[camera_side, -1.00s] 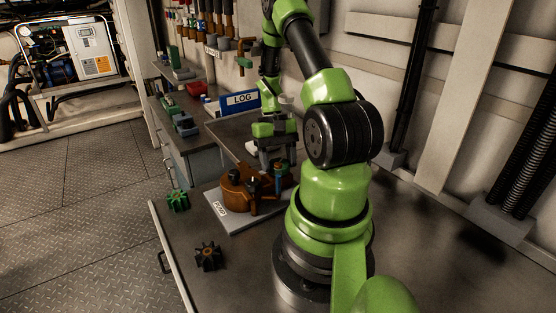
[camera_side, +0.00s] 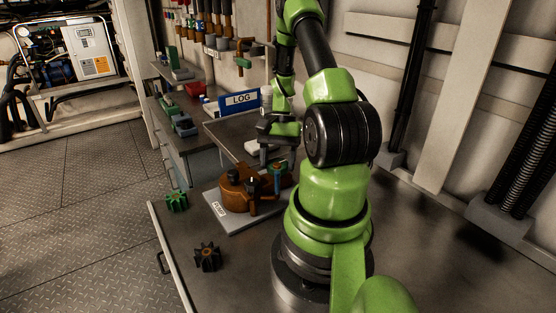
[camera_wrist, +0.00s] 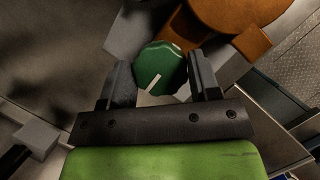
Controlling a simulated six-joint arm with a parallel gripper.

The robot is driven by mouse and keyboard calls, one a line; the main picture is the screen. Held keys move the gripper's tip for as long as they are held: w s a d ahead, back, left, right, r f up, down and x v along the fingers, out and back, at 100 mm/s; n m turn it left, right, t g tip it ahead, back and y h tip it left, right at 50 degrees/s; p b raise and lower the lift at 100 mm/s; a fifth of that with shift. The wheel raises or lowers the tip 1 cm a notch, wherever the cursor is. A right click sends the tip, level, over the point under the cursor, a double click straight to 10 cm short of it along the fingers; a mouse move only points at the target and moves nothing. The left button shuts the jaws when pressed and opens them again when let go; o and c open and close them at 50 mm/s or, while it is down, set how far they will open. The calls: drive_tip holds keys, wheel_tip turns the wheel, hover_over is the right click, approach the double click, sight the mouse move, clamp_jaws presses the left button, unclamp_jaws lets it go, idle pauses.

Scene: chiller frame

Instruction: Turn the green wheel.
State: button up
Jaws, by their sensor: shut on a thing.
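The green wheel (camera_wrist: 160,64) is a round knob with a white line on its face. In the wrist view it sits between the two dark fingers of my gripper (camera_wrist: 162,84), which is shut on it. The white line points down and to the left. In the side view my gripper (camera_side: 277,160) points down over the back right of the brown pump body (camera_side: 236,190). The wheel shows there only as a small blue-green patch (camera_side: 279,169), partly hidden.
The pump body stands on a light plate (camera_side: 233,225) with a label. A green toothed rotor (camera_side: 177,202) and a black one (camera_side: 208,256) lie on the bench at the left and front. A blue LOG binder (camera_side: 240,99) stands behind.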

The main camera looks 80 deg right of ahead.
drive_tip(key=o, duration=0.9)
drive_tip(key=shift+r, duration=0.1)
drive_tip(key=shift+d+r, duration=0.2)
drive_tip(key=shift+r, duration=0.15)
wheel_tip(320, 180, up, 11)
drive_tip(key=d, duration=0.1)
drive_tip(key=shift+d, duration=0.25)
drive_tip(key=shift+w+f, duration=0.1)
drive_tip(key=shift+f, duration=0.05)
